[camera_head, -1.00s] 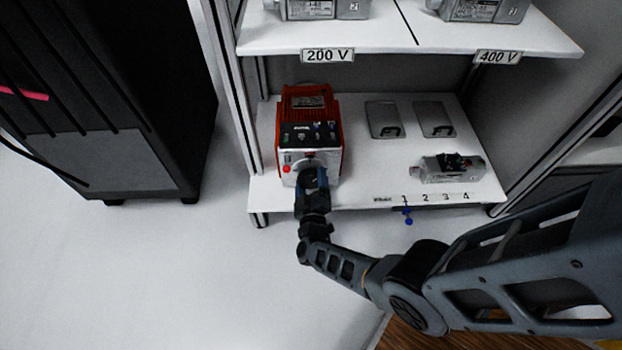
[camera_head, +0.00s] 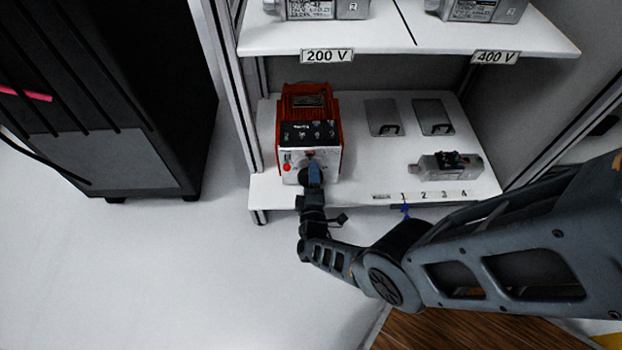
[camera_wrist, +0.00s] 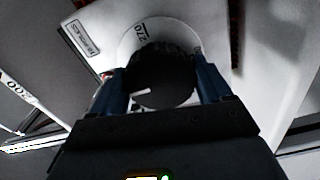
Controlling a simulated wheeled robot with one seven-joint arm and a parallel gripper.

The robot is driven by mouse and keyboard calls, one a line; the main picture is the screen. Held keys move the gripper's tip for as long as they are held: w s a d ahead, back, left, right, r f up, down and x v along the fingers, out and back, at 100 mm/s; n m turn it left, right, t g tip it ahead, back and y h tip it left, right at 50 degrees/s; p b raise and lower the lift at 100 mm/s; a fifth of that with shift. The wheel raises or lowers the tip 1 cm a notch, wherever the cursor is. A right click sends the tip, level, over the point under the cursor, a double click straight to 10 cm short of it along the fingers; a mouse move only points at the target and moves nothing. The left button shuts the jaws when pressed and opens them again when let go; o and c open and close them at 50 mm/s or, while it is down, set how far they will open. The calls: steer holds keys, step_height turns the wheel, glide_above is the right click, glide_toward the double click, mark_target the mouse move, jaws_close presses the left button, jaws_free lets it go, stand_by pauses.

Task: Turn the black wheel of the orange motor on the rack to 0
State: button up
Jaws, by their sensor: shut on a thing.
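The orange motor (camera_head: 308,101) stands on the lower rack shelf at the left, its pale front face toward me. My gripper (camera_head: 312,176) is at that face and shut on the black wheel (camera_wrist: 160,82). In the wrist view, one blue finger lies on each side of the wheel, and it also shows between the fingers of my gripper (camera_wrist: 162,90). A white mark on the wheel points to the left in the wrist view. A pale dial ring (camera_wrist: 128,38) behind the wheel shows "270" near the top. The rest of the dial is hidden by the wheel and gripper.
The upper shelf (camera_head: 420,35) bears grey motors and the labels 200 V and 400 V. On the lower shelf (camera_head: 370,178), right of the orange motor, are two grey plates (camera_head: 383,117) and a small grey motor (camera_head: 450,166). A black cabinet (camera_head: 110,90) stands at the left.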

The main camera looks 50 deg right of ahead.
steer(key=shift+f, duration=0.1)
stand_by(0.3)
steer(key=o, duration=1)
steer(key=shift+p+v, duration=1.15)
steer(key=shift+v, duration=2.75)
